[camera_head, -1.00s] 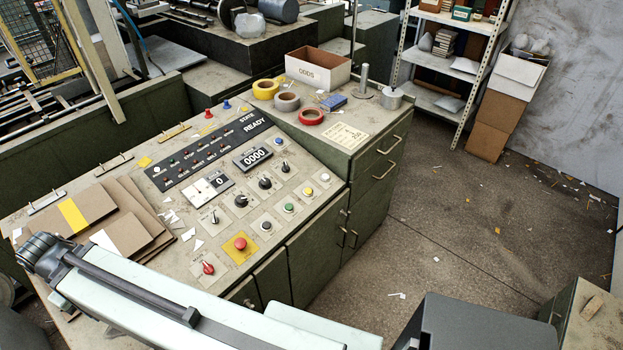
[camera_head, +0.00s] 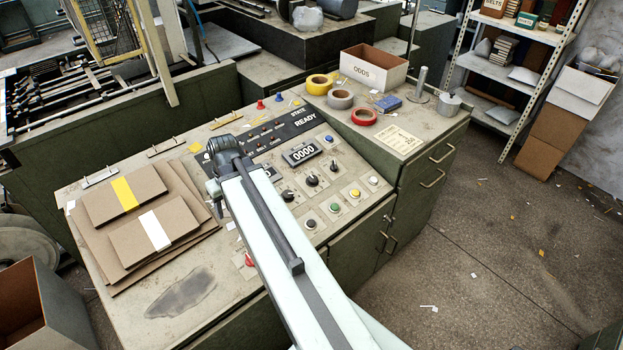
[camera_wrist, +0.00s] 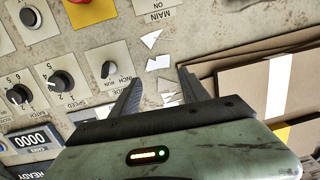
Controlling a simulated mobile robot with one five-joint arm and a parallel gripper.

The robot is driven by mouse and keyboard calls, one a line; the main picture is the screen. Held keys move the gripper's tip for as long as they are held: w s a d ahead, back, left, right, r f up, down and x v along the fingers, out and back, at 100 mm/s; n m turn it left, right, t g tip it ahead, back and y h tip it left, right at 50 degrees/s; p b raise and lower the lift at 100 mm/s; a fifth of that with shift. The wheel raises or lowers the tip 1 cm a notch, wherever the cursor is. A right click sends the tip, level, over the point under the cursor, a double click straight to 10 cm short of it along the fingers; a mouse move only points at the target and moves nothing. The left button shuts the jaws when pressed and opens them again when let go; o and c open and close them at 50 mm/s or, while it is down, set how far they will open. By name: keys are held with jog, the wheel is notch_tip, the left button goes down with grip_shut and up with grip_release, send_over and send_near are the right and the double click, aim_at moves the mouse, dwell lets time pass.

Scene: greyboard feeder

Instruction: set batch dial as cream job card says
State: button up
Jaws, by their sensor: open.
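The batch dial (camera_head: 312,180) is a black knob on a pale square plate in the middle of the console panel. It also shows at the left of the wrist view (camera_wrist: 17,95), with numbers around it; I cannot read its setting surely. The cream job card (camera_head: 398,140) lies flat on the right-hand cabinet top; its writing is too small to read. My gripper (camera_wrist: 160,75) is open and empty over the panel, beside the inch/run knob (camera_wrist: 108,69) and apart from the batch dial. In the head view my arm hides its fingers.
The speed knob (camera_head: 288,196) sits beside the batch dial. The counter (camera_head: 301,152) reads 0000. A green button (camera_head: 334,207) and other buttons line the front. Banded board stacks (camera_head: 125,195) lie at the left. Tape rolls (camera_head: 340,99) and an ODDS box (camera_head: 372,72) stand behind.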

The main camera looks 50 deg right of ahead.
jog(key=shift+m+t, duration=0.8)
jog(key=shift+t, duration=0.1)
jog(key=d, duration=0.5)
jog(key=s+d, duration=0.1)
jog(key=d, duration=0.5)
jog(key=s+d, duration=0.1)
jog(key=d, duration=0.4)
jog(key=shift+s+d+r, duration=0.1)
jog(key=shift+s+d, duration=0.05)
jog(key=shift+d, duration=0.25)
jog(key=m+t+h, duration=0.1)
jog(key=h, duration=0.1)
send_near(312, 178)
jog(key=b+x, duration=0.8)
jog(key=shift+d+f, duration=0.2)
jog(key=shift+f, duration=0.25)
jog(key=shift+r, duration=0.15)
jog(key=c, duration=1.1)
jog(key=shift+a, duration=0.2)
grip_shut()
jog(key=shift+m, duration=0.4)
